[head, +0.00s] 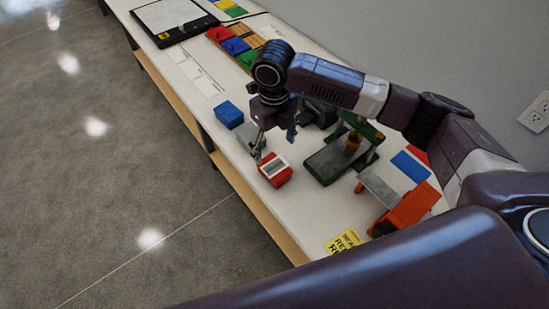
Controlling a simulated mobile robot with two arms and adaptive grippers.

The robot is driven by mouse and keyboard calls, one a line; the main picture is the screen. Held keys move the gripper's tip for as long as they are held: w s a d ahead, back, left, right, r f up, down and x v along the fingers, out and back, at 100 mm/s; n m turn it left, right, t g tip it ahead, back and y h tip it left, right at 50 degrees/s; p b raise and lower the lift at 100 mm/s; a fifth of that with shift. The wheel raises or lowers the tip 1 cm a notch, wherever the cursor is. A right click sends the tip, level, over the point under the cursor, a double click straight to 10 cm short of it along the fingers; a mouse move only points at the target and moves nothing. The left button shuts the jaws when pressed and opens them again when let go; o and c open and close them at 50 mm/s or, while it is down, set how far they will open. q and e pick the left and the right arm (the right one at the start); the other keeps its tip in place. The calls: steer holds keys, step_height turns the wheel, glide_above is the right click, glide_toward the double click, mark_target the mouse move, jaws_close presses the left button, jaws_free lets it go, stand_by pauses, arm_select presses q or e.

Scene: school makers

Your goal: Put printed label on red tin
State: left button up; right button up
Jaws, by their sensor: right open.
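A red tin (284,179) stands on the white table near its front edge. A small white label with a grey patch (273,168) lies on top of the tin, within its red rim. My right gripper (272,146) is open, with its fingers spread just behind and above the tin. One fingertip is close to the label's far edge; I cannot tell whether it touches. Nothing shows between the fingers. My left gripper is out of view.
A blue tin (229,114) stands left of the gripper. A green-framed press (331,161) stands close on the right, with an orange device (410,207) beyond it. A yellow sign (343,241) is at the near end. Coloured bins (235,46) and a black-framed board (172,17) lie farther back.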

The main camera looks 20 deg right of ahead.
steer(key=shift+r+b, duration=0.3)
steer(key=shift+r, duration=2)
